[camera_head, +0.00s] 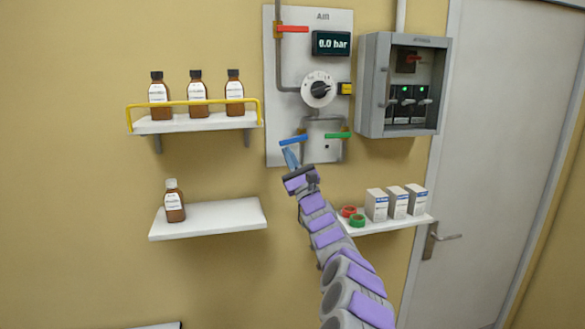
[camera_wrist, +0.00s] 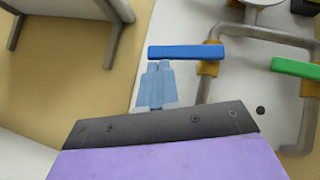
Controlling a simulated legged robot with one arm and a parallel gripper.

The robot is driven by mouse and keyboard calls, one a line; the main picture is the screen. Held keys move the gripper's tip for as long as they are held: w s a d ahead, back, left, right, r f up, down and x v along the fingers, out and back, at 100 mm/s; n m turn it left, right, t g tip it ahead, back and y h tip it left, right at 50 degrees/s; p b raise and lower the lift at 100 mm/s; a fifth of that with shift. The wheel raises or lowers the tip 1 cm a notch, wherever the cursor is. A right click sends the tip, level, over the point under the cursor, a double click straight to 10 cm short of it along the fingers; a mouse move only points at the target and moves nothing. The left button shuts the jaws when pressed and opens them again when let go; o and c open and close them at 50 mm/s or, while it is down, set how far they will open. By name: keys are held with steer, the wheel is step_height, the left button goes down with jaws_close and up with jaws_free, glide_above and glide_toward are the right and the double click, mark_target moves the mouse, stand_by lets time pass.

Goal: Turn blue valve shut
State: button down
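The blue valve handle (camera_head: 293,140) lies roughly horizontal at the lower left of the grey wall panel, on a pipe. In the wrist view the blue handle (camera_wrist: 186,52) runs level across the upper middle, with its pipe joint at its right end. My gripper (camera_head: 290,155) is just below the handle's left part, pointing up at it. In the wrist view the light blue fingers (camera_wrist: 159,72) are close together side by side, with nothing seen between them. Their tips are at the handle's lower edge; I cannot tell whether they touch it.
A green handle (camera_head: 338,135) is just right of the blue one, and a red handle (camera_head: 292,29) is higher up. The panel (camera_head: 272,95) also has a dial (camera_head: 317,90) and a display reading 0.0 bar (camera_head: 332,43). Shelves flank my arm: bottle shelf (camera_head: 210,218), box shelf (camera_head: 385,225).

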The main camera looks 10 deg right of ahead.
steer(key=shift+a+r, duration=0.3)
steer(key=shift+r, duration=0.15)
steer(key=shift+a+r, duration=0.15)
steer(key=shift+r, duration=0.05)
stand_by(0.3)
